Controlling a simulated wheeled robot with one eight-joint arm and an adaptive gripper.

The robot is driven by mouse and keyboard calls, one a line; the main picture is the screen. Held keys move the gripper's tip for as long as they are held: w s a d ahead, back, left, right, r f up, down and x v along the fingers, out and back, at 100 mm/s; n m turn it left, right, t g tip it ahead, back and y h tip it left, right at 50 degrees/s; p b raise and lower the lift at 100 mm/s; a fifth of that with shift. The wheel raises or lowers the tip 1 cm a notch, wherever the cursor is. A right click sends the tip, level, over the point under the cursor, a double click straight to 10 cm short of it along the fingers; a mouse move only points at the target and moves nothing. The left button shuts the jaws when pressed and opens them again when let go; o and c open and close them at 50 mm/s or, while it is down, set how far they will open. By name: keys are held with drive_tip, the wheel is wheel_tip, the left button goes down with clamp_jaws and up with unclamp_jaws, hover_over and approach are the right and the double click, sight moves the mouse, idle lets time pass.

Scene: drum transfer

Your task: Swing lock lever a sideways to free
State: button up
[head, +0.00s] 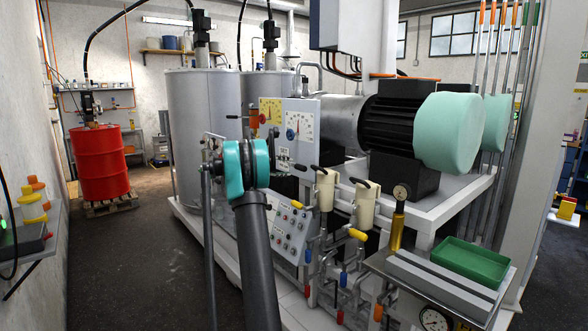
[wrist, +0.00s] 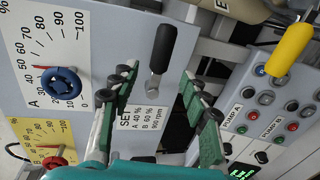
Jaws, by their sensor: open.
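A black-handled lever (wrist: 163,50) on the grey panel shows in the wrist view, pivoting on a round metal boss. It sits beside the SET label (wrist: 137,118) and near dial A, and I take it for lock lever a, though no name on it is readable. My gripper (wrist: 160,72) is open, with one green-padded finger on each side of the lever's lower part. I see no clear contact, and the gap in depth is hard to judge. In the head view, my teal wrist is in front of the panel (head: 301,150) and hides part of it.
Dial A has a blue knob (wrist: 62,86); a yellow dial has a red knob (wrist: 54,162). A yellow handle (wrist: 290,50) and pump buttons (wrist: 265,98) are to the right. Cream cylinders (head: 325,190) with black levers stand right of the panel. A red drum (head: 100,165) stands far left.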

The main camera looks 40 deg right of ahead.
drive_tip(key=shift+v, duration=2.1)
drive_tip(key=s+a+f+t+y, duration=0.1)
drive_tip(key=s+a+f+y, duration=0.4)
drive_tip(key=s+a+f, duration=0.4)
drive_tip(key=s+a+f+t+y, duration=0.1)
drive_tip(key=s+a+f+y, duration=0.4)
drive_tip(key=s+a, duration=1.6)
drive_tip(key=s+a+f+m+t+y, duration=0.1)
drive_tip(key=s+a+f+y, duration=0.4)
drive_tip(key=s+a+f, duration=0.8)
drive_tip(key=s+a, duration=0.2)
drive_tip(key=a, duration=0.1)
drive_tip(key=shift+a+f+y, duration=0.25)
drive_tip(key=shift+y, duration=0.15)
